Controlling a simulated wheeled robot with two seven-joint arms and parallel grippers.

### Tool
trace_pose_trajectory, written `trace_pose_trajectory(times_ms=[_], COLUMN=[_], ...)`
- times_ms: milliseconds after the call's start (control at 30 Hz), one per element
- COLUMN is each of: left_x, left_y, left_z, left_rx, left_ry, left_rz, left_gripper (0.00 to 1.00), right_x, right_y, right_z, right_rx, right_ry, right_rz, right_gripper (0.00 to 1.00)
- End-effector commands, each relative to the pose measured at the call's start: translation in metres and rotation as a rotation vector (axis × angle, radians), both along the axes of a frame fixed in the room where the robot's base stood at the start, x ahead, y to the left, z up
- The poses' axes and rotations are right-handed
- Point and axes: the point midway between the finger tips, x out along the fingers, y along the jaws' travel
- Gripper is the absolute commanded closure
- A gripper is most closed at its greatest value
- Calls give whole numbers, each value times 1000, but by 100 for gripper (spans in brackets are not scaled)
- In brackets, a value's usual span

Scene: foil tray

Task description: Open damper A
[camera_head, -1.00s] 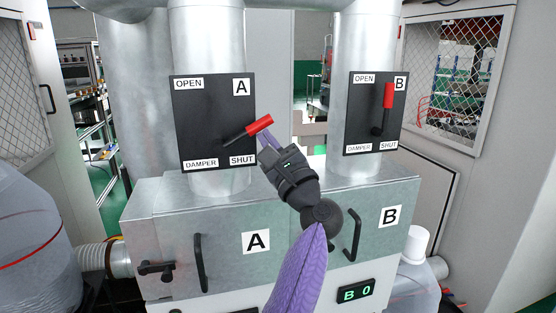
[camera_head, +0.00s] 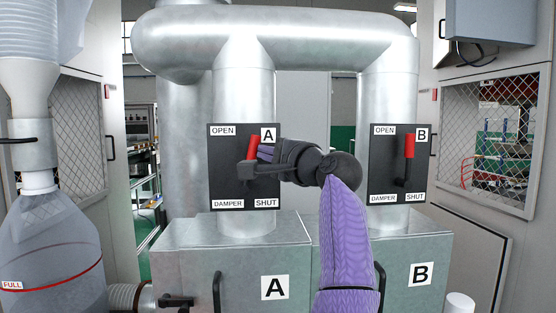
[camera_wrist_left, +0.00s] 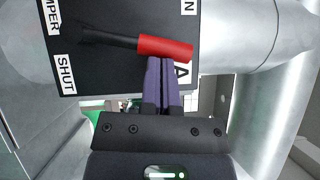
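Damper A's black panel (camera_head: 228,170) is on the left silver duct, with OPEN at top left and SHUT at bottom right. Its lever has a red handle (camera_head: 252,147) that now points nearly straight up, leaning slightly right. The red handle also shows in the left wrist view (camera_wrist_left: 165,48), on its black arm. My left gripper (camera_head: 264,153) comes in from the right side of the handle. In the left wrist view its purple fingers (camera_wrist_left: 160,65) are closed together, with their tips against the handle's side, not visibly around it. My right gripper is not in view.
Damper B's panel (camera_head: 385,170) with its upright red handle (camera_head: 409,146) is on the right duct. Metal boxes marked A (camera_head: 232,265) and B (camera_head: 425,245) stand below. A clear container marked FULL (camera_head: 50,250) is at the left. Mesh-windowed cabinets flank both sides.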

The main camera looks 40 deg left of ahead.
Motion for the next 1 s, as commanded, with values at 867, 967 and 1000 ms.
trace_pose_trajectory(times_ms=[867,967,1000], left_x=[-11,-11,-11], left_y=[10,10,10], left_z=[6,6,6], left_rx=[-127,-127,-127], left_ry=[-147,-146,-146], left_rz=[0,0,0], left_gripper=[100,100,100], right_x=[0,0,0], right_y=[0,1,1], right_z=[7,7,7], right_rx=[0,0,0], right_ry=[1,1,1], right_rz=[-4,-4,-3], right_gripper=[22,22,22])
